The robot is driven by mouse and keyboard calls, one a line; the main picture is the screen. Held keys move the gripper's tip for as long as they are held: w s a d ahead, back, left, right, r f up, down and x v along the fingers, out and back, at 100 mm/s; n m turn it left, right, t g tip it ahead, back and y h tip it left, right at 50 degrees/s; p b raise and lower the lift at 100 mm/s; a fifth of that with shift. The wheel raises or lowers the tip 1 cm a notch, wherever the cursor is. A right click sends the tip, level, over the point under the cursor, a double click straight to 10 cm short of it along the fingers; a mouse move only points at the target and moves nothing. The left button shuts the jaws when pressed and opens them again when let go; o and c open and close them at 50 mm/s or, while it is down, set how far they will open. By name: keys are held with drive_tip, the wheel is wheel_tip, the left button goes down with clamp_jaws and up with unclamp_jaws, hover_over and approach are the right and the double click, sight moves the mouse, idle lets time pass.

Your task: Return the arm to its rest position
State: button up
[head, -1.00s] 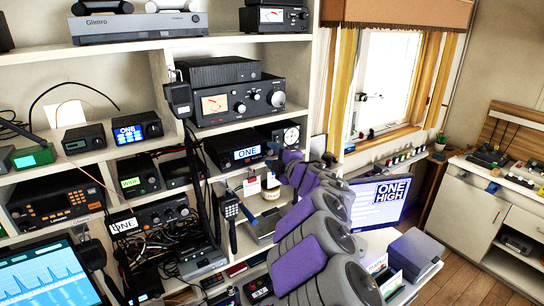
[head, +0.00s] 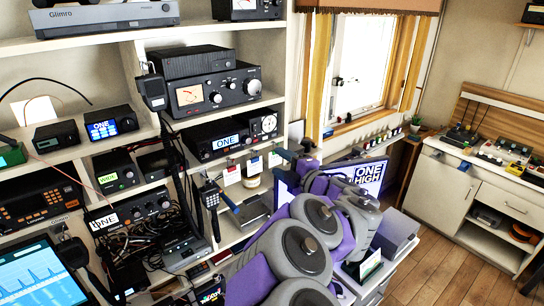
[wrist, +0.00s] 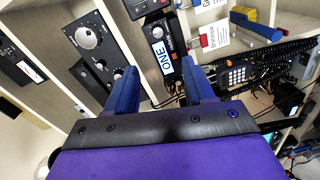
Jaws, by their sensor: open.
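My arm, purple and grey, rises from the bottom middle of the head view and bends in front of the monitor. My gripper (wrist: 162,82) shows two blue fingers spread apart with nothing between them in the wrist view. Behind the fingers in the wrist view are a radio with a ONE label (wrist: 162,56) and a handset with a keypad (wrist: 236,76). The distance to them is unclear.
Shelves of radios (head: 205,88) fill the left. A monitor reading ONE HIGH (head: 369,172) and a grey box (head: 394,232) stand close to my arm. A white cabinet (head: 478,195) is at the right, with open wooden floor (head: 440,262) before it.

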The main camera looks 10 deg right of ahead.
drive_tip(key=shift+v, duration=0.9)
